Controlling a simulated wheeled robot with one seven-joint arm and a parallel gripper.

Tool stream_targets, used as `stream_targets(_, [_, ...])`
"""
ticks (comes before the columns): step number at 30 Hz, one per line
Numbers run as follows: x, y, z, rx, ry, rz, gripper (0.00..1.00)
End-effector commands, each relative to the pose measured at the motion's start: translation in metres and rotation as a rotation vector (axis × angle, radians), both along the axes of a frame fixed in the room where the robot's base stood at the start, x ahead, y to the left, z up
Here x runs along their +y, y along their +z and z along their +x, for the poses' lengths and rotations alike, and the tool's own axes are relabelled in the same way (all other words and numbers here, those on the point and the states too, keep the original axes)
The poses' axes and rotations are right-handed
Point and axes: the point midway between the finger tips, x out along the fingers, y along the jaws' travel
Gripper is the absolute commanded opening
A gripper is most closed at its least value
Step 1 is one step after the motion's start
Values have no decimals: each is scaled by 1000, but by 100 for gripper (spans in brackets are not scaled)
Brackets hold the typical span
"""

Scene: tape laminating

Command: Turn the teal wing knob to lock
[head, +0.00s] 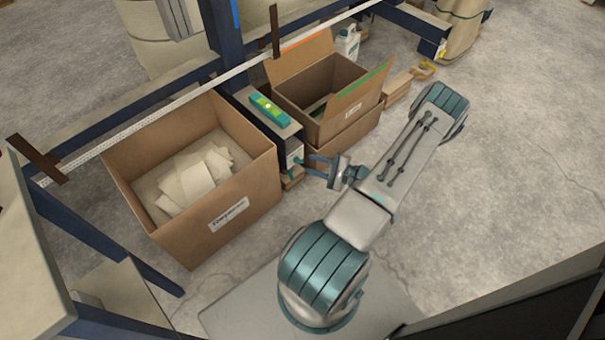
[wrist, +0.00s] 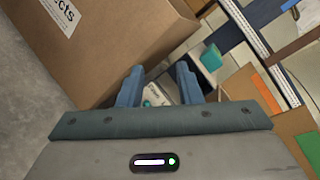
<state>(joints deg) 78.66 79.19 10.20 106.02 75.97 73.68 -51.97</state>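The teal wing knob (head: 297,161) is a small teal part on the side of a narrow grey unit (head: 292,147) between two cardboard boxes. My gripper (head: 309,165) points at that side, its two blue fingers spread around the knob's height. In the wrist view, my gripper (wrist: 159,70) is open, with a clear gap between the fingers. A small teal piece, apparently the knob (wrist: 150,101), shows low in that gap, partly hidden by the gripper body. I cannot tell whether a finger touches it, nor its exact angle.
A large open carton (head: 245,200) with pale sheets stands close left of the unit. Another open carton (head: 335,120) stands close right. A teal-and-green block (head: 268,108) sits on top of the unit. Bare concrete floor (head: 490,170) lies to the right.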

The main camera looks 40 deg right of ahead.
Motion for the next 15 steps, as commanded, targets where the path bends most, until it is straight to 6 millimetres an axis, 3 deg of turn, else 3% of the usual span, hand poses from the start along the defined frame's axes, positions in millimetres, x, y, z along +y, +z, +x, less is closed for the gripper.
stream_targets(1, [-7,-37,-8,-15,-80,31,32])
stream_targets(6, [-25,-97,-28,-51,-287,81,32])
stream_targets(10, [-31,-122,-38,-64,-380,99,32])
stream_targets(15, [-34,-131,-37,-70,-421,103,32])
